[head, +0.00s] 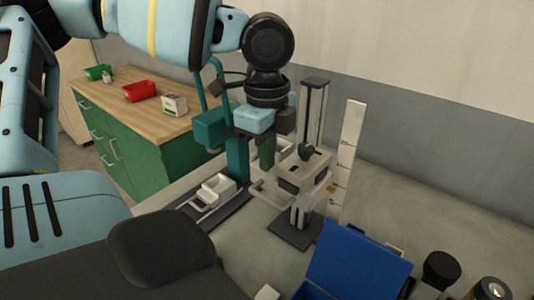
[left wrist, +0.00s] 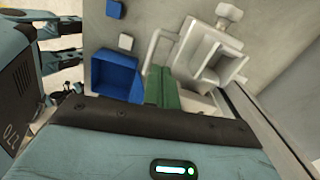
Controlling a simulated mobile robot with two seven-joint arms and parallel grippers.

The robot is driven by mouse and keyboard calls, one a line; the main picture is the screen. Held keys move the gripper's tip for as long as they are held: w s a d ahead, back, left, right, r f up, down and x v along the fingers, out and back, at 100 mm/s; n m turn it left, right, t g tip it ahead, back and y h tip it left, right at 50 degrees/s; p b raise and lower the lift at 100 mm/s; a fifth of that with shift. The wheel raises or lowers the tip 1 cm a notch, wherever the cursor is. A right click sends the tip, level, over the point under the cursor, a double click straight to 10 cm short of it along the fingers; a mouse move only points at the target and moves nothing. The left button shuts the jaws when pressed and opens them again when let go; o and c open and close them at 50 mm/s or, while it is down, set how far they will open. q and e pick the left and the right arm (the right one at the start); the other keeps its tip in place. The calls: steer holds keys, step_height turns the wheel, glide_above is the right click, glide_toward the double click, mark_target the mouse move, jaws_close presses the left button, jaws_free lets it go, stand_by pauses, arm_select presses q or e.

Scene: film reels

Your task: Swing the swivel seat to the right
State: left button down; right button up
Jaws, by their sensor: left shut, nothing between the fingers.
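What looks like the swivel seat is a pale block with a dark opening (head: 303,172), mounted on an upright column with a black knob. A pale U-shaped bar sticks out from its left side. The seat also shows in the left wrist view (left wrist: 222,62), with the bar (left wrist: 152,48) on its left. My left gripper (head: 267,153) points down, just left of the seat. Its green fingers (left wrist: 162,88) are shut and empty, beside the bar. I cannot tell whether they touch it. My right gripper is in neither view.
A teal upright with a white tray (head: 218,189) stands left of the column. A white scale strip (head: 347,150) stands behind it. An open blue box (head: 357,258) and dark cylinders (head: 440,268) are at the front right. A green cabinet (head: 125,150) stands at the back left.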

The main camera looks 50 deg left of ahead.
mark_target(284, 169)
arm_select(q)
steer(key=shift+d, duration=0.1)
steer(key=shift+w+d, duration=0.25)
steer(key=shift+d, duration=0.7)
steer(key=shift+d+b, duration=0.4)
steer(key=shift+d, duration=0.3)
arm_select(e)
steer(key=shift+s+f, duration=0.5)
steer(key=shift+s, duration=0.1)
arm_select(q)
steer(key=shift+w+d, duration=0.1)
steer(key=shift+d, duration=0.1)
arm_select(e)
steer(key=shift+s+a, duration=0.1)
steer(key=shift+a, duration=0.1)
arm_select(q)
steer(key=shift+a+r, duration=0.1)
steer(key=shift+a, duration=0.05)
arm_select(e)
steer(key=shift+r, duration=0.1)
